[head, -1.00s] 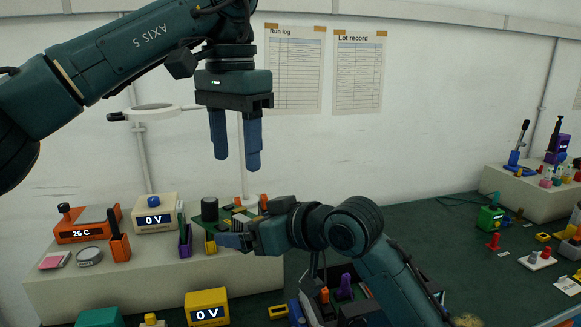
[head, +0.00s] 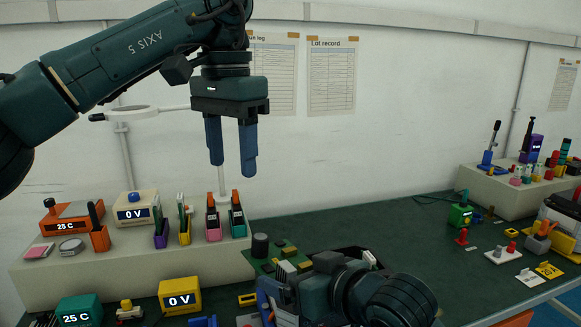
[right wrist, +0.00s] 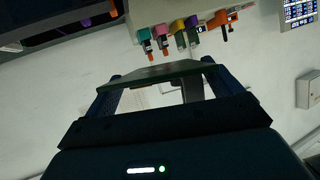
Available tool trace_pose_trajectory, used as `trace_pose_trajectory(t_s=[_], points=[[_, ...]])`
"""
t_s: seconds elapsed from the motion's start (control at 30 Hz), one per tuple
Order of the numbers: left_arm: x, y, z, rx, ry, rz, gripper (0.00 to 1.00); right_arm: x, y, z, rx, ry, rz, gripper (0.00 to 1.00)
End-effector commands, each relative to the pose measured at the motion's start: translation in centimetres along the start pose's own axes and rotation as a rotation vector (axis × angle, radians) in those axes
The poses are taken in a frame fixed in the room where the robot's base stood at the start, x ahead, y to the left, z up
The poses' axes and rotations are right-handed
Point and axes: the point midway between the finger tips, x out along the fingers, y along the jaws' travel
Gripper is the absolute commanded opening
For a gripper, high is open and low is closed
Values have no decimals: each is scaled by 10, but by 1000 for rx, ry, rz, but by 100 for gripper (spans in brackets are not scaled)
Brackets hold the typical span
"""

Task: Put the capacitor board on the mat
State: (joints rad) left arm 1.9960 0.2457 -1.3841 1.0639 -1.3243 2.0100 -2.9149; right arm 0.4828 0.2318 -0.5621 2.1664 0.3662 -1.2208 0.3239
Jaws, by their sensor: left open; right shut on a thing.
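The capacitor board (head: 265,266) is a green board with a black cylinder and several small parts on it. In the head view it is over the dark green table in front of the shelf, partly hidden by my right gripper (head: 276,287). My right gripper is shut on the board. In the right wrist view the board (right wrist: 165,72) shows as a thin slab between the fingers. My left gripper (head: 231,168) is open and empty, hanging fingers down in front of the wall, above the board. I cannot make out a mat apart from the dark green table top.
A pale shelf (head: 75,280) at the left carries meters and several coloured holders. A dark container (head: 352,254) lies behind my right gripper. The table (head: 400,235) is clear toward the centre right; small parts stand farther right.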

Motion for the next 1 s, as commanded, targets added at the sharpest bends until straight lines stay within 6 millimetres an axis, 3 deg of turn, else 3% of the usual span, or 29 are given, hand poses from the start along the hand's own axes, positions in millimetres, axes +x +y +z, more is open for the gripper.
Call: trace_pose_trajectory(t_s=[0.03, 0.3, 0.6, 0.73, 0.97, 1.0], points=[[0, 0, 0, 1, 0, 0, 54, -12, 9, 18, 23, 1, 50, 62], [0, 0, 0, 1, 0, -1, 54, -70, 56, 88, 134, 31, 316, 62], [0, 0, 0, 1, 0, 0, 54, -116, 95, 145, 223, 56, 534, 62], [0, 0, 0, 1, 0, 0, 54, -130, 108, 163, 254, 66, 605, 62], [0, 0, 0, 1, 0, -1, 54, -128, 107, 159, 256, 73, 598, 62], [16, 8, -7, -7, 0, 47, 54, -128, 108, 159, 247, 71, 597, 62]])
